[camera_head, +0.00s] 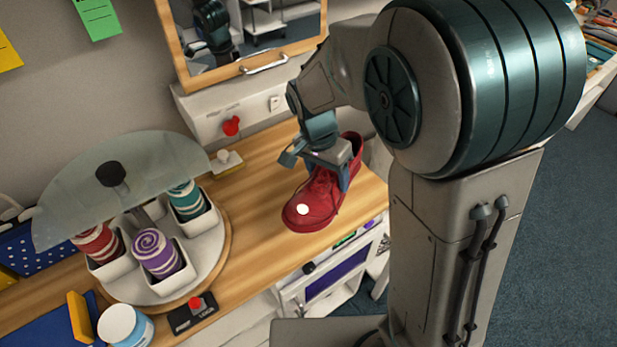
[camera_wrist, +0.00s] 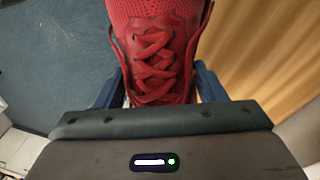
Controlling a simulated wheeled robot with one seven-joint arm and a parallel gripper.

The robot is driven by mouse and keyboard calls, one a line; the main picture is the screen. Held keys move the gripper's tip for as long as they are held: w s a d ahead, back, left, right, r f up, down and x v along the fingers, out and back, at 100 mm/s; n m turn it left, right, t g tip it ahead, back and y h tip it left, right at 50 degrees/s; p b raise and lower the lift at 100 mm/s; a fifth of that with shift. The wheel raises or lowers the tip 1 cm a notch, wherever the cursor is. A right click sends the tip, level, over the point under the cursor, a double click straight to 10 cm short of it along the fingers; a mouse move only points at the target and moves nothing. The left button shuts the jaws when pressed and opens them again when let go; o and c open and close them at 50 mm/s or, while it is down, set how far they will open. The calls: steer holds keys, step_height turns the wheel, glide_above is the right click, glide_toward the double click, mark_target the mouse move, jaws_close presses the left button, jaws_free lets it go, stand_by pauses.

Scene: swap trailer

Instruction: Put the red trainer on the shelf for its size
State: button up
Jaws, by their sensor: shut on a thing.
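The red trainer (camera_head: 318,200) is at the right end of the wooden counter in the head view, toe toward the front left, with a white round spot on its toe. My gripper (camera_head: 333,172) comes down over it from above, shut on the shoe with a finger on its side. In the wrist view the trainer (camera_wrist: 155,50) shows its red laces between my blue fingers. I cannot tell whether its sole touches the counter. No size mark is readable, and no shelf for sizes can be made out.
A round carousel (camera_head: 215,262) with several coloured rolls and a glass top stands on the counter (camera_head: 262,215) at left. A red-button box (camera_head: 194,312) and a white jar (camera_head: 124,326) are in front. A mirror (camera_head: 245,40) hangs behind. A white cart (camera_head: 330,280) stands below the counter edge.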

steer(key=shift+w+a+f+p, duration=0.3)
steer(key=shift+w+a+f, duration=0.45)
steer(key=shift+f, duration=0.55)
steer(key=shift+w+a+f+p, duration=0.25)
steer(key=shift+w+a+f, duration=0.25)
steer(key=shift+w+f, duration=0.7)
steer(key=shift+w+a+f+p, duration=0.3)
steer(key=shift+w+a+f, duration=0.35)
steer(key=shift+f, duration=0.8)
steer(key=o, duration=1.3)
steer(key=shift+f, duration=0.1)
steer(key=shift+a+r+b, duration=0.25)
steer(key=shift+a+r, duration=0.05)
steer(key=shift+r, duration=1.75)
steer(key=shift+a+r+b, duration=0.25)
steer(key=shift+a+r, duration=0.1)
steer(key=shift+r, duration=1.65)
steer(key=shift+a+r+b, duration=0.25)
steer(key=shift+a+r, duration=0.05)
steer(key=shift+r, duration=1.75)
